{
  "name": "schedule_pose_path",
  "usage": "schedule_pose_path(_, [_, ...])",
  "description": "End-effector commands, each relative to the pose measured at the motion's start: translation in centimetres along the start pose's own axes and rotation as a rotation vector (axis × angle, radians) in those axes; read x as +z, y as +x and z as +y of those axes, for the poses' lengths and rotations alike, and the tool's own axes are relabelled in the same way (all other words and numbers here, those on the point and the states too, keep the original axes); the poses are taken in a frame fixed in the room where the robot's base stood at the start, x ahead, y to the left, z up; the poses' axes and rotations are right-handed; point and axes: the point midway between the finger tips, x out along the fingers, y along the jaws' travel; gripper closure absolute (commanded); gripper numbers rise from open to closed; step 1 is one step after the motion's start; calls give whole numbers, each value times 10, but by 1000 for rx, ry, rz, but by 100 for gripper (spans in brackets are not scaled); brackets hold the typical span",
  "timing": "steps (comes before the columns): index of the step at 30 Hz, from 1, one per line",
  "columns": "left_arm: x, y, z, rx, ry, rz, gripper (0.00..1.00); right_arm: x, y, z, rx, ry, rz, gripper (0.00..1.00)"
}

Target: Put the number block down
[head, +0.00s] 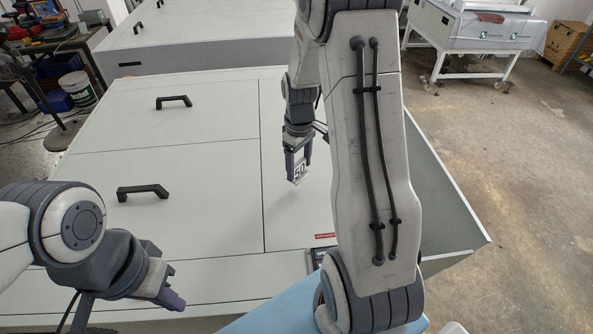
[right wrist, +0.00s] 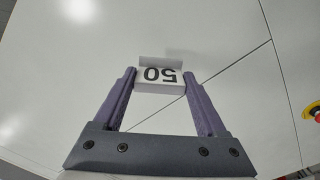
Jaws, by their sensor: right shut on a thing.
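I cannot tell how far the block is above the surface. My left gripper (head: 170,290) is at the lower left in the head view, away from the block; its finger opening is not clear.
The pale machine top (head: 200,210) has thin panel seams and two black handles (head: 143,191) (head: 174,101). A red label (head: 325,236) is near its front. A red and yellow button (right wrist: 312,111) shows at the right edge of the wrist view. The surface around the block is clear.

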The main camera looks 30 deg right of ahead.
Motion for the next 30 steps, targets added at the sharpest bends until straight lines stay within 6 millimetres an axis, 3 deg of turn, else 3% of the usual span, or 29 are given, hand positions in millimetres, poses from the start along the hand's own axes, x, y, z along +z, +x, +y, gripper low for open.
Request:
schedule_pose_path(1, [0, 7, 0, 0, 0, 0, 100, -8, 10, 8, 0, 1, 0, 87])
schedule_pose_path(6, [0, 11, -1, 0, 1, 1, 100, -24, 20, 22, 0, 0, 0, 87])
schedule_pose_path(11, [1, 17, -1, 0, 2, 1, 100, -27, 27, 24, 0, -2, 0, 87])
schedule_pose_path(18, [2, 45, -3, 0, 4, 0, 100, -27, 62, 23, -1, -4, -1, 87])
schedule_pose_path(30, [2, 46, -3, 0, 5, 1, 100, -27, 64, 23, 0, -3, 0, 87])
